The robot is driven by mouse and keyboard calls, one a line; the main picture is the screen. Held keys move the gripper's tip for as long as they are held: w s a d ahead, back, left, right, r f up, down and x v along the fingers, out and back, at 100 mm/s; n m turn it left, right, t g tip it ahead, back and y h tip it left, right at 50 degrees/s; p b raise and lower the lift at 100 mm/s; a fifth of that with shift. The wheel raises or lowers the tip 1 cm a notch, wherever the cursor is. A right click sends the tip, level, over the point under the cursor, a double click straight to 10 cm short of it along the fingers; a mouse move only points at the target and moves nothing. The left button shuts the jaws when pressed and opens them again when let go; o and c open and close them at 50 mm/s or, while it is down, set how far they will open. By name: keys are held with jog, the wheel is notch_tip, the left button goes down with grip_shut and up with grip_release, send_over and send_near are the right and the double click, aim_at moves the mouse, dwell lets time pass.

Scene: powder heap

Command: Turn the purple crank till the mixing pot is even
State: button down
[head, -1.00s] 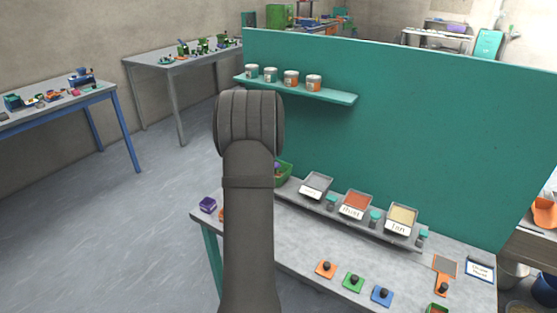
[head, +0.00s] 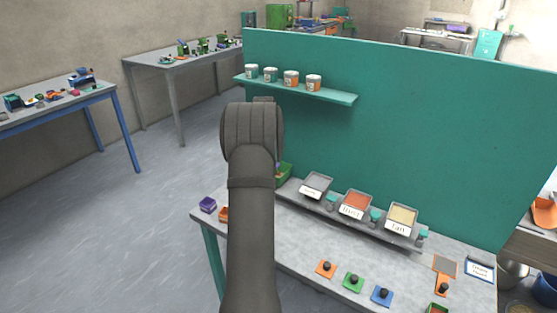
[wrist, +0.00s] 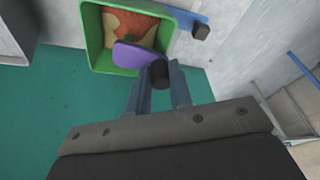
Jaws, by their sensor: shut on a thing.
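The mixing pot is a green square box (wrist: 90,45), seen from above in the wrist view. Its powder (wrist: 110,22) shows uneven tan and orange-red patches. The purple crank (wrist: 138,57) lies across the pot and ends in a dark knob. My gripper (wrist: 160,78) is shut on this knob at the pot's near edge, one finger on each side. In the head view only a part of the green pot (head: 286,173) shows; my arm hides the rest, the crank and the gripper.
A blue bar (wrist: 180,16) with a dark knob lies beside the pot. Three labelled trays (head: 354,204) stand right of it on the bench. Orange, green and blue knobbed plates (head: 353,281) lie in front. A teal panel (head: 430,130) rises behind, with a shelf of cans (head: 291,77).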

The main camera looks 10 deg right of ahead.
jog(key=shift+w+d+r, duration=0.15)
jog(key=shift+w+d, duration=0.2)
jog(key=shift+d, duration=0.1)
jog(key=shift+s+d, duration=0.35)
jog(key=shift+d, duration=0.55)
jog(key=shift+s+d, duration=0.4)
jog(key=shift+d, duration=0.5)
jog(key=shift+s+d, duration=0.35)
jog(key=shift+d, duration=0.55)
jog(key=shift+s, duration=0.1)
